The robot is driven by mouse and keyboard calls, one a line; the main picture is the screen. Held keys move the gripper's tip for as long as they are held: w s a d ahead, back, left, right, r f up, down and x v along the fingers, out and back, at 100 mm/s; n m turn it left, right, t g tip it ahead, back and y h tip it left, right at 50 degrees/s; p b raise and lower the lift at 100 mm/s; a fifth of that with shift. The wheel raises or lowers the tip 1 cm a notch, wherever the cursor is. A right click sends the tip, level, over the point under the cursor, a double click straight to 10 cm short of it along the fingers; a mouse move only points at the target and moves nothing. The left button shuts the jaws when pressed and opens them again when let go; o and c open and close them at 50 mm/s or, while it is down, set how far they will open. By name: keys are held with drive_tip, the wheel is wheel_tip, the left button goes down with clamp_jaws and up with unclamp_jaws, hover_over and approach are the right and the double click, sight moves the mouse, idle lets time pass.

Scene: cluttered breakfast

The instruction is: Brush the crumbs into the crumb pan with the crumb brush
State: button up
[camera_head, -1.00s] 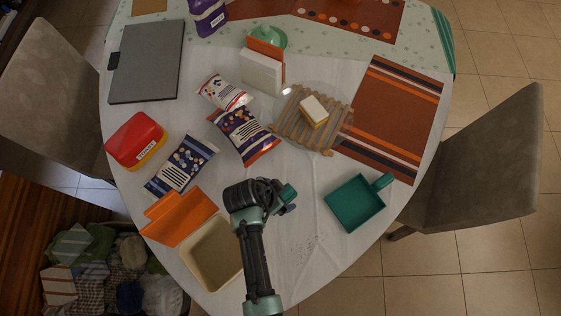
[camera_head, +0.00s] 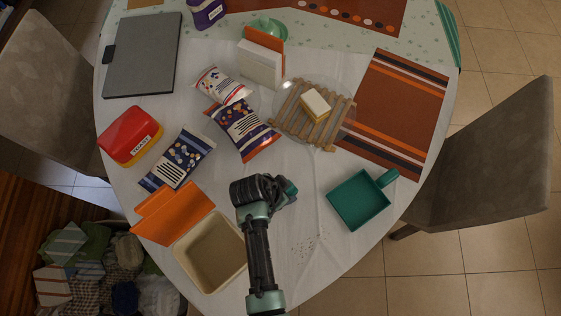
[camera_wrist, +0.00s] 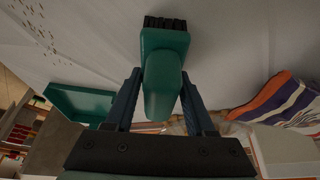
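The green crumb brush (camera_wrist: 165,62) is held in my gripper (camera_wrist: 161,92), whose two fingers lie on either side of its handle. Its dark bristles (camera_wrist: 165,23) point away from the gripper. In the head view a bit of the brush (camera_head: 288,188) shows right of my wrist; my fingers are mostly hidden there. The crumbs (camera_head: 305,245) are small dark specks on the white cloth, below and right of the brush. They also show at upper left in the wrist view (camera_wrist: 35,35). The green crumb pan (camera_head: 358,201) lies right of the brush, apart from it, its handle toward upper right.
A beige open tub (camera_head: 181,255) with an orange lid (camera_head: 172,212) stands left of my arm. Snack bags (camera_head: 245,130), a red-yellow box (camera_head: 130,136) and a wooden rack (camera_head: 285,122) with a sponge-like block lie farther back. Cloth between brush and pan is clear.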

drive_tip(key=shift+o, duration=1)
clamp_jaws()
drive_tip(key=shift+r+p, duration=2.35)
drive_tip(key=shift+r, duration=0.15)
